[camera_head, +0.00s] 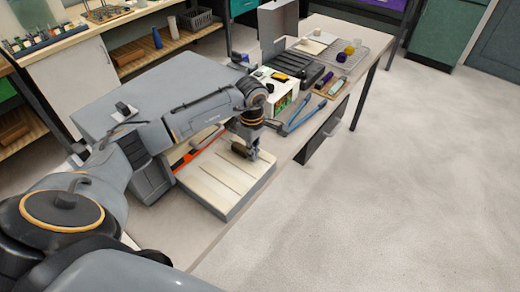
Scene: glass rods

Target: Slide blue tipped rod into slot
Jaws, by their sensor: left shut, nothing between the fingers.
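My left gripper (246,152) points down over a pale board with long grooves (225,185) in a grey tray-like base on the table. Its fingers look closed, with no rod visible between them, and they sit close above the far part of the board. I cannot tell whether they touch it. I cannot make out a blue-tipped rod; it may be hidden by my arm or too small to see. A long blue tool (306,116) lies on the table to the right of the gripper. My right gripper is not in view.
An orange-red strip (192,155) lies beside the board, partly behind my arm. A white box (285,90), dark cases and a clear tray (345,58) with coloured items stand farther back. Shelves with bottles are at the upper left. The floor at right is clear.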

